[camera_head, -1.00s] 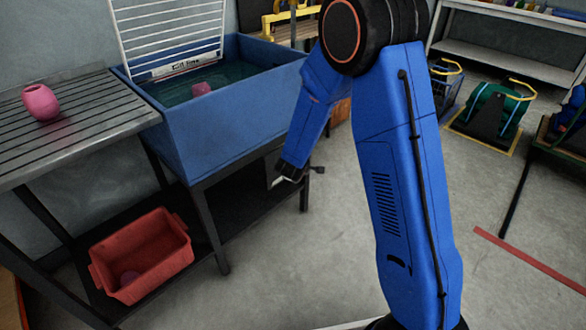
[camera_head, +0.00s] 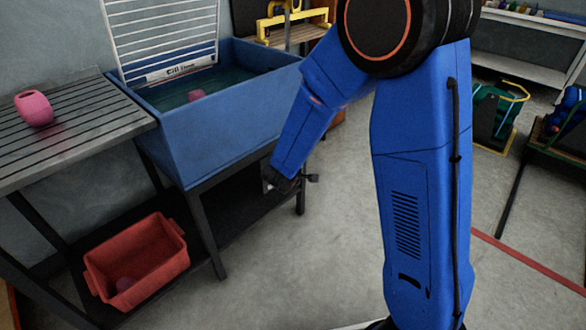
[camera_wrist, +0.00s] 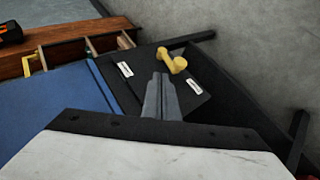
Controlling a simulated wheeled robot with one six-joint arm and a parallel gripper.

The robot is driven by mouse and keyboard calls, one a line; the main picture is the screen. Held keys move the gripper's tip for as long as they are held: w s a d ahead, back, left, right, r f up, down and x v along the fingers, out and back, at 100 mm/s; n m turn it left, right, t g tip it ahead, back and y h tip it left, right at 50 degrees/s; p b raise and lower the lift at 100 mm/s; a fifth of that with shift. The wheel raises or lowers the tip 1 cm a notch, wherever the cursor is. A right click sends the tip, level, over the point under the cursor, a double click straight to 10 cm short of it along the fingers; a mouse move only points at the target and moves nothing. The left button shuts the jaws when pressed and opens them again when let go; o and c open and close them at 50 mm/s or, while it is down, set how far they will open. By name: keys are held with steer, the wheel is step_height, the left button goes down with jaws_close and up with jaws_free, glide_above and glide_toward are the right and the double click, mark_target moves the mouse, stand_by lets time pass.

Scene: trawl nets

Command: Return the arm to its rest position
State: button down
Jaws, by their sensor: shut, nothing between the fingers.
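My blue arm stands upright at the centre right of the head view, its forearm bent down toward the lower left. My gripper (camera_head: 284,183) hangs low in front of the tank stand, apart from the blue tank (camera_head: 215,130). In the wrist view my gripper (camera_wrist: 160,85) shows its two grey fingers together with nothing between them. Beyond the fingers lies a dark panel (camera_wrist: 205,70) with white labels and a yellow handle-like piece (camera_wrist: 172,62).
A pink pot (camera_head: 34,108) stands on the slatted bench (camera_head: 80,128) at the left. A red crate (camera_head: 137,262) sits on the low shelf, with a round object inside. Another pink object (camera_head: 196,95) is in the tank. Grey floor (camera_head: 335,240) is open around my arm's base.

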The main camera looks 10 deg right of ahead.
stand_by(0.3)
steer(key=s+r+m+g+y, duration=0.1)
steer(key=s+r+m+y, duration=0.15)
steer(key=s+r, duration=0.45)
steer(key=s+r+m+y, duration=0.2)
steer(key=s+r+y, duration=0.2)
steer(key=r, duration=0.6)
steer(key=s+d+r+m+g+h, duration=0.1)
steer(key=s+d+m, duration=0.1)
steer(key=s+d, duration=0.3)
steer(key=s+d+r+m+g+h, duration=0.1)
steer(key=s+d, duration=0.3)
steer(key=s, duration=0.9)
steer(key=s+d+r+m+g+h, duration=0.1)
steer(key=s+d+m+g, duration=0.1)
steer(key=s+d, duration=0.3)
steer(key=s+m, duration=0.1)
steer(key=s, duration=0.3)
steer(key=shift+d, duration=0.35)
